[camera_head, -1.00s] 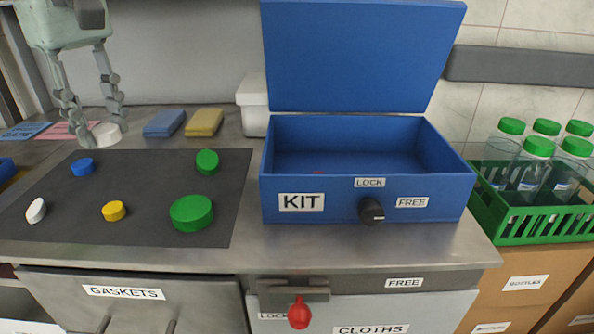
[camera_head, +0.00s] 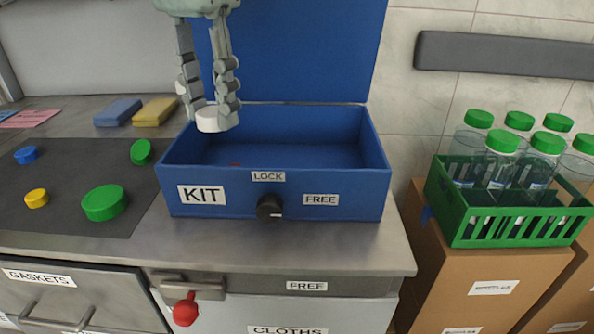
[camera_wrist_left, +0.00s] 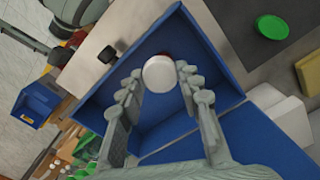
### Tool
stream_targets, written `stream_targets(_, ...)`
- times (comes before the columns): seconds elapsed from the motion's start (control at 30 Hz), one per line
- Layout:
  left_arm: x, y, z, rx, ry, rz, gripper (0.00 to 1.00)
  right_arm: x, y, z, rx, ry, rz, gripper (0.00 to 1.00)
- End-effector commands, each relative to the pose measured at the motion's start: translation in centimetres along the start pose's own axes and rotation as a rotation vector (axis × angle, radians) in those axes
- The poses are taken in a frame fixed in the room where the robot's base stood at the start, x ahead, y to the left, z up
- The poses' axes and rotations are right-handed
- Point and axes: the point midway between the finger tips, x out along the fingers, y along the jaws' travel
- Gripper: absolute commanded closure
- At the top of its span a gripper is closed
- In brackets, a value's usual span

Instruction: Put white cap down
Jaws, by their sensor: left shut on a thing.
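My left gripper (camera_head: 212,112) is shut on the white cap (camera_head: 208,122) and holds it over the left part of the open blue KIT box (camera_head: 225,196). In the left wrist view, the white cap (camera_wrist_left: 160,73) sits between the fingers (camera_wrist_left: 158,92), above the box interior. The box lid (camera_head: 300,50) stands open at the back. My right gripper does not show.
A dark mat (camera_head: 70,220) on the left holds green, blue and yellow caps. Blue and yellow sponges (camera_head: 155,111) lie behind it. A green crate of bottles (camera_head: 460,225) stands on cardboard boxes at the right. The right part of the box interior is clear.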

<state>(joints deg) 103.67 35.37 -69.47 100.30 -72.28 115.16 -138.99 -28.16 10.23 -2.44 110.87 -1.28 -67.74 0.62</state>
Motion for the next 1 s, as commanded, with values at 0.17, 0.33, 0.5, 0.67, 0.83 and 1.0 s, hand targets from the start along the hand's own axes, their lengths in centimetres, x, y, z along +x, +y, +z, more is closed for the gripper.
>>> stream_targets(0.17, 0.5, 1.2, -0.7, 0.068, -0.002, 0.002, 0.74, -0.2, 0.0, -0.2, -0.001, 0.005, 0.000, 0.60)
stream_targets(0.33, 2.6, 3.8, -2.9, 0.075, -0.005, 0.005, 0.74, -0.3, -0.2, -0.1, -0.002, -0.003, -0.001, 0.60)
stream_targets(0.5, 4.7, 6.7, -5.4, 0.071, -0.004, 0.002, 0.74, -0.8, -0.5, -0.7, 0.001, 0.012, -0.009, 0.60)
stream_targets(0.67, 6.3, 8.6, -7.2, 0.067, -0.002, 0.001, 0.74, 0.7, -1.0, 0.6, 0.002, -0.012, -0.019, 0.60)
stream_targets(0.83, 7.1, 9.3, -7.9, 0.065, -0.001, 0.002, 0.74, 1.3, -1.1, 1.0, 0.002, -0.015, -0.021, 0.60)
stream_targets(1.0, 8.9, 9.3, -7.9, 0.065, -0.003, 0.002, 0.74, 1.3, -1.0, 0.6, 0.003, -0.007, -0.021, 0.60)
